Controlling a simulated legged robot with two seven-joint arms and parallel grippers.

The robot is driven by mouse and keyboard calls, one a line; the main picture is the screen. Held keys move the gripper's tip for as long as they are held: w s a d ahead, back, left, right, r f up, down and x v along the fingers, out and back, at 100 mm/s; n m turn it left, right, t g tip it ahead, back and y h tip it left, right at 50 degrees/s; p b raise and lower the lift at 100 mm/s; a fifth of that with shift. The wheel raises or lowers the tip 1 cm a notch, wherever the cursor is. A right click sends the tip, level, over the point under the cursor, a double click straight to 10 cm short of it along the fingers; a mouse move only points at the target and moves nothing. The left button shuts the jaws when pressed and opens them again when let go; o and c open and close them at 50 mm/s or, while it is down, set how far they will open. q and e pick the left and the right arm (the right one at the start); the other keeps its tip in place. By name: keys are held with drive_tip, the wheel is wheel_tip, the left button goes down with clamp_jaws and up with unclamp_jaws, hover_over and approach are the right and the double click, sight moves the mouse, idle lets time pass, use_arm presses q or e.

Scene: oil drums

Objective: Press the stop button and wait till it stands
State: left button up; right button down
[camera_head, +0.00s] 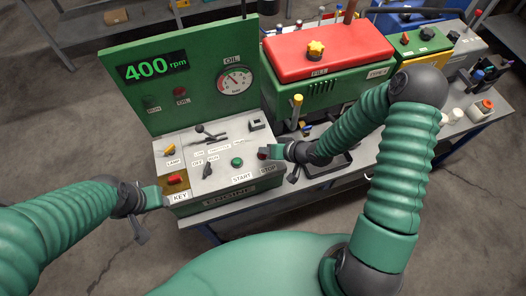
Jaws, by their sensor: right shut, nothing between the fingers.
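The green engine panel (190,103) stands on a bench with a display (152,67) reading 400 rpm. On its sloped console the dark red stop button (262,154) sits above the STOP label (268,169). My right gripper (272,152) is shut and empty, its tip at the stop button and partly covering it. I cannot tell if the button is pushed in. The green start button (237,162) is just left of it. My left gripper (162,197) is by the console's left front corner near the KEY label (180,197); its jaw state is unclear.
An oil gauge (235,80) and dim OIL lamp (180,92) are on the panel. The console also has a yellow lamp switch (169,150), a red key switch (174,180) and a lever (211,134). A red-topped engine (327,52) stands right behind. Floor in front is clear.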

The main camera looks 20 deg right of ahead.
idle(0.7)
drive_tip(key=shift+a+r+p, duration=0.1)
drive_tip(key=shift+r+p, duration=0.8)
drive_tip(key=shift+p, duration=0.05)
wheel_tip(320, 180, up, 5)
drive_tip(key=p, duration=0.4)
drive_tip(key=shift+p, duration=0.4)
